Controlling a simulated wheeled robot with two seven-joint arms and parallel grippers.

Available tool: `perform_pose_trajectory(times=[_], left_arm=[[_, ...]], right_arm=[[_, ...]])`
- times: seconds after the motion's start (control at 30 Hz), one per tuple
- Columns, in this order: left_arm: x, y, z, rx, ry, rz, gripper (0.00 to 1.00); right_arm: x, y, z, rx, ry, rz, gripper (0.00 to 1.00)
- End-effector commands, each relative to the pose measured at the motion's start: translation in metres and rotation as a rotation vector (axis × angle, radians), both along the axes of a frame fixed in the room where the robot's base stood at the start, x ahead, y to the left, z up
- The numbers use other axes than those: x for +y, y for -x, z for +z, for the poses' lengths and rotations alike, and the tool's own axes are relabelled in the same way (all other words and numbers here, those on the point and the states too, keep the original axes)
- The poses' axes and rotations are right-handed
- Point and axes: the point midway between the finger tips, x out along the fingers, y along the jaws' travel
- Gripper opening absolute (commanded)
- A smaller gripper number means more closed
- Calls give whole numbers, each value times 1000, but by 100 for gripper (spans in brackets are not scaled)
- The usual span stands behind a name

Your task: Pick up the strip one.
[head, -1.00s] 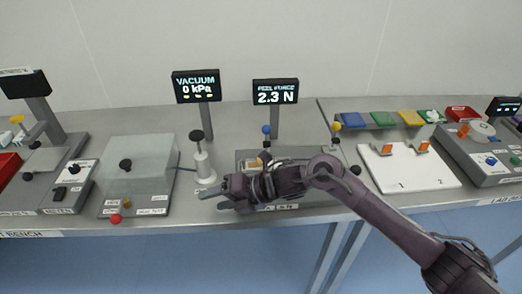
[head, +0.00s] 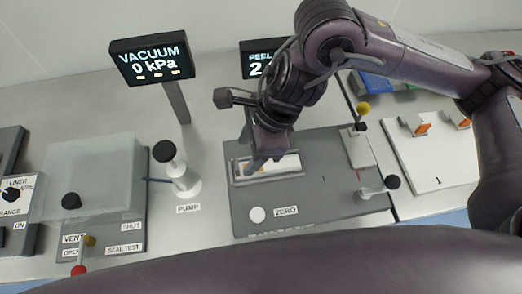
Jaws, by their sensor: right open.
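A pale strip (head: 286,163) with an orange-brown patch lies in a shallow light-framed holder (head: 270,179) on the grey peel tester (head: 320,185). It looks like the strip of the task, but I can read no number on it. My right gripper (head: 257,165) points down over the left part of this holder, its fingers open. The fingers hide the strip's left part, and I cannot tell whether they touch it. My left gripper is out of view.
Left of the tester stand a white pump (head: 182,181) with a black knob and a clear-lidded vacuum box (head: 95,180). To the right are a small clamp block (head: 358,148), a black-knobbed lever (head: 378,188) and a white board (head: 430,160) marked 1. The vacuum display (head: 152,58) stands behind.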

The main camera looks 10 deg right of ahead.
Motion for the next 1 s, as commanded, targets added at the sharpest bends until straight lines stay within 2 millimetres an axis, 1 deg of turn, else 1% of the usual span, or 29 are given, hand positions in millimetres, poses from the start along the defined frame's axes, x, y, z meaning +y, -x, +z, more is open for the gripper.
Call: perform_pose_trajectory(times=[0.07,0.27,0.4,0.5,0.63,0.83,0.87,1.0], left_arm=[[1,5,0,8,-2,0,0],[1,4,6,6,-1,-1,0],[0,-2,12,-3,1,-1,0],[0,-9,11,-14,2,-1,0],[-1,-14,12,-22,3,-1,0],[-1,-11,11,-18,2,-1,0],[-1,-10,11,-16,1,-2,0],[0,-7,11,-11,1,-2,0]], right_arm=[[5,1,-9,7,-1,0,55],[13,-2,-25,9,-3,-3,55],[21,-7,-42,10,-3,-6,55],[26,-7,-54,8,-4,-3,55],[28,-7,-61,5,-3,-3,55],[29,-8,-61,2,-3,-3,55],[29,-8,-61,3,-3,-4,53],[28,-8,-61,3,-3,-4,35]])
